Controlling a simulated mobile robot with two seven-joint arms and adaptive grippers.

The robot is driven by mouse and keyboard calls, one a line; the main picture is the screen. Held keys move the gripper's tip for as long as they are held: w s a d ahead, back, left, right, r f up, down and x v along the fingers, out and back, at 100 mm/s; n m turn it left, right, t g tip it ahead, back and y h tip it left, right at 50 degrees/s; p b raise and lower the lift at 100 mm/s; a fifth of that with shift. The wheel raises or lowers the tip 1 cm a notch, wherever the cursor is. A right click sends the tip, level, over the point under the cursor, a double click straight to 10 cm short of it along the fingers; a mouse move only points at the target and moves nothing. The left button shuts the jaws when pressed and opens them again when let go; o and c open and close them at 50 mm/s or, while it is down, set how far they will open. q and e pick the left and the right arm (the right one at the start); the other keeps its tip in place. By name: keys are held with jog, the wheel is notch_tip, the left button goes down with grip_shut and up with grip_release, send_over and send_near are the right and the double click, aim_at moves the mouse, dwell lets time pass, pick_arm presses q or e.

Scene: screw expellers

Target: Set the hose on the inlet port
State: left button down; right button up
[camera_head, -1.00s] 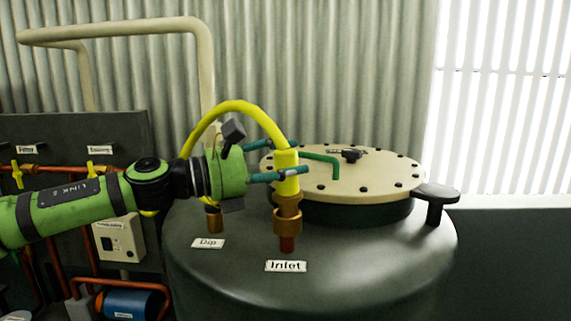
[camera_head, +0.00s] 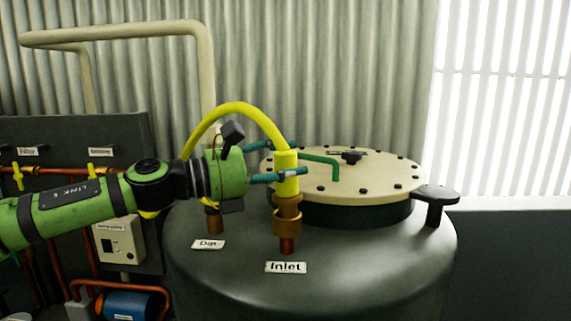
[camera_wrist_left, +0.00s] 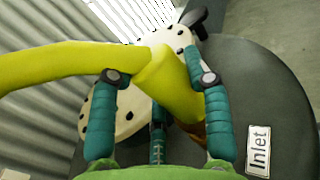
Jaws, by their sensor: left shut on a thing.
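The yellow hose (camera_head: 237,106) arches over from behind my left arm and comes down to a yellow end above the brass fitting (camera_head: 287,208). The inlet port (camera_head: 286,243) is a copper-coloured stub on the tank top, behind the "Inlet" label (camera_head: 286,267). The hose end stands upright in line with the port, and the brass fitting meets the stub; I cannot tell how firmly it sits. My left gripper (camera_head: 278,175) is shut on the hose end, its teal fingers on either side of it. The hose also shows between the fingers in the left wrist view (camera_wrist_left: 165,80). My right gripper is not in view.
The dark tank (camera_head: 370,255) has a cream bolted lid (camera_head: 375,175) with a green handle (camera_head: 325,161) close behind the gripper. A brass dip port (camera_head: 214,220) stands left of the inlet. A dark knob (camera_head: 437,195) rises at the right. Pipes and valves line the left wall.

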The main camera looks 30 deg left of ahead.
pick_arm(q)
jog(key=shift+d+f, duration=0.1)
jog(key=shift+f, duration=0.95)
jog(key=shift+r, duration=0.1)
jog(key=shift+w+r+p, duration=0.2)
jog(key=shift+r+p, duration=0.4)
jog(key=shift+r, duration=0.05)
jog(key=shift+a+r, duration=0.1)
jog(key=shift+a, duration=0.25)
jog(key=shift+w+a, duration=0.1)
jog(key=shift+w, duration=0.05)
jog(key=shift+r, duration=0.2)
jog(key=shift+f+b, duration=1.3)
jog(key=shift+b, duration=0.05)
jog(key=c, duration=0.9)
grip_release()
